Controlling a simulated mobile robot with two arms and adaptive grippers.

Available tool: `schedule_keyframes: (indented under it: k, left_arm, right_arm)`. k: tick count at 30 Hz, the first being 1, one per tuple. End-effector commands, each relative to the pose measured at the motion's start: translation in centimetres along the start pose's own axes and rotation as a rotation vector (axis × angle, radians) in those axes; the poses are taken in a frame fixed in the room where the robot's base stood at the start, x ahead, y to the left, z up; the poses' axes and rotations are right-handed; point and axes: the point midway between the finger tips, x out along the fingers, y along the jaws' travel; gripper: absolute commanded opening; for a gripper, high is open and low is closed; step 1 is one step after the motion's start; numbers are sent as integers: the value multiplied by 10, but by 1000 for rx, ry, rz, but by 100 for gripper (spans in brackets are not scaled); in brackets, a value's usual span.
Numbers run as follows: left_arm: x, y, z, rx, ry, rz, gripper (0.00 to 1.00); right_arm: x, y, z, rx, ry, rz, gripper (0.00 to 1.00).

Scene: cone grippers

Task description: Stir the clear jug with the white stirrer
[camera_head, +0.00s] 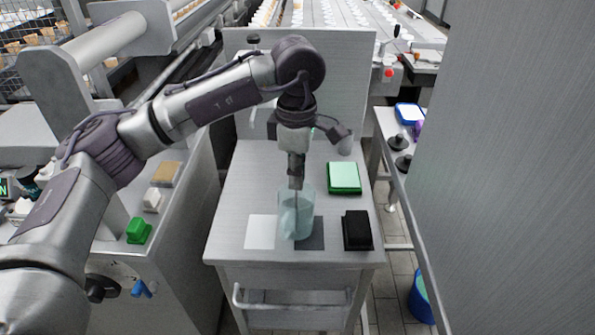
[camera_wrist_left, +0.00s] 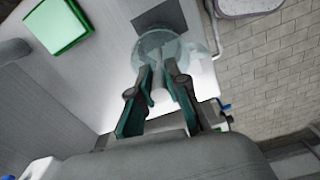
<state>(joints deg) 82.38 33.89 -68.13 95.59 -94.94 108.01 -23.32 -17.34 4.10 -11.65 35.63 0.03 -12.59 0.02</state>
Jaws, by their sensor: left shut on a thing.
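The clear jug (camera_head: 304,218) stands upright on the small metal table, over the inner edges of a white square and a dark grey square. It also shows in the left wrist view (camera_wrist_left: 150,47), just beyond my fingertips. My left gripper (camera_head: 296,181) points down over the jug's mouth and is shut on the white stirrer (camera_head: 295,203). The stirrer hangs roughly upright, and its lower part seems to be inside the jug. In the left wrist view my left gripper's fingers (camera_wrist_left: 160,68) reach to the jug's rim; the stirrer is hard to make out there. My right gripper is not in view.
On the table (camera_head: 235,205) are a green block (camera_head: 344,177) behind right and a black block (camera_head: 357,229) at the right front. A machine with a green button (camera_head: 138,230) stands at the left. A tall grey panel (camera_head: 500,180) fills the right.

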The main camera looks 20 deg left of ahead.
Motion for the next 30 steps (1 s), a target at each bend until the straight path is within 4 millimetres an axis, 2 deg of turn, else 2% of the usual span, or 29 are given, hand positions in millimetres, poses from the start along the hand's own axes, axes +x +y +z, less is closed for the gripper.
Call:
schedule_keyframes:
  k: [11,20,30]
  left_arm:
    - [-3,0,0,-1,0,0,1]
    - [-27,0,0,0,0,0,1]
    - [-54,0,0,0,0,1,1]
  right_arm:
    - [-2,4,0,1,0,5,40]
    - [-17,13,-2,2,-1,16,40]
    - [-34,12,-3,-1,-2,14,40]
